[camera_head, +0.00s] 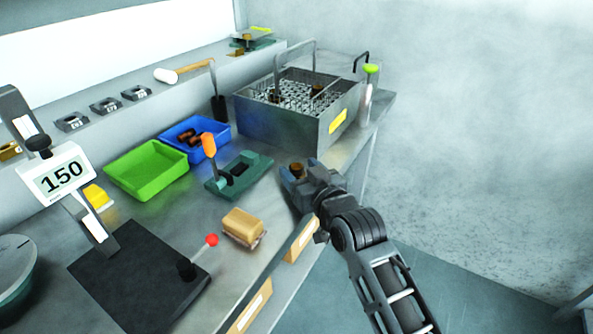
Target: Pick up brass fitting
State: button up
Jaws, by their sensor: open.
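A wire-mesh basket in a metal tank (262,121) stands just behind my gripper, with brown pieces inside. A green clamp fixture (248,178) with an orange handle is close on the left. Blue (172,132) and green (122,163) bins and a yellowish block (243,222) lie further left and front.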

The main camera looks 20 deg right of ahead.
jog(key=shift+c, duration=0.3)
jog(key=c, duration=1)
grip_shut()
jog(key=shift+r, duration=0.15)
